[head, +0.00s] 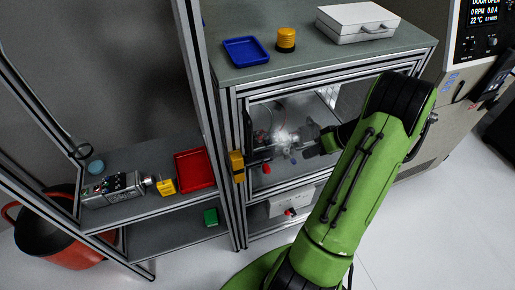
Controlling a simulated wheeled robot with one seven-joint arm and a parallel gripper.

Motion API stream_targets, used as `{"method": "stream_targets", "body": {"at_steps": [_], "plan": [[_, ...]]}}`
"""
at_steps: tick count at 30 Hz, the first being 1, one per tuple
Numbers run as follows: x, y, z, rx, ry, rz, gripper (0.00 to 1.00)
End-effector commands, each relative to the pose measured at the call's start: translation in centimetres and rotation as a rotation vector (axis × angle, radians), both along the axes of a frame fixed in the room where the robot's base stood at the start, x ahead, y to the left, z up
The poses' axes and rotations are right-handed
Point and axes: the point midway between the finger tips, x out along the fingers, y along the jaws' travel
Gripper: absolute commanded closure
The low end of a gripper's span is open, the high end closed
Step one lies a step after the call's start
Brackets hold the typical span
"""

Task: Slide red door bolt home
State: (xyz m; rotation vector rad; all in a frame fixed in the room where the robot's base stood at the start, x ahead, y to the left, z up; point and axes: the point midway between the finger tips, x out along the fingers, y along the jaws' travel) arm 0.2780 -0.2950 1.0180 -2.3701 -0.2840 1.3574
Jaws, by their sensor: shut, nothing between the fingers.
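My gripper (284,138) reaches from the right into the front of the frame cabinet under the worktop. Its fingers look closed and hold nothing that I can see. A small red piece (267,168) shows just below and left of the gripper, beside a dark bar at the cabinet's left post; it may be the red bolt's knob. The gripper appears apart from it. Another small red piece (290,212) shows lower, on a white box front. I cannot tell which is the bolt, nor how far it is slid. My green arm covers the cabinet's right side.
A yellow block-like fitting (237,166) is on the left post. A blue tray (246,51), a yellow cylinder (286,39) and a white case (357,22) stand on the worktop (310,58). Left shelves hold a red tray (194,168) and a metal device (113,190).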

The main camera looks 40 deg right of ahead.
Motion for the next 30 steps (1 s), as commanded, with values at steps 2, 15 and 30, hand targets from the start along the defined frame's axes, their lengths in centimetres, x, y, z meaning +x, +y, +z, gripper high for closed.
{"method": "stream_targets", "body": {"at_steps": [2, 15, 30], "plan": [[-0.7, -0.7, -0.6, 0.011, -0.014, -0.012, 1.00], [-0.2, -0.3, -1.6, 0.017, -0.018, -0.010, 1.00], [5.0, 4.3, -8.1, 0.015, -0.016, -0.009, 1.00]]}}
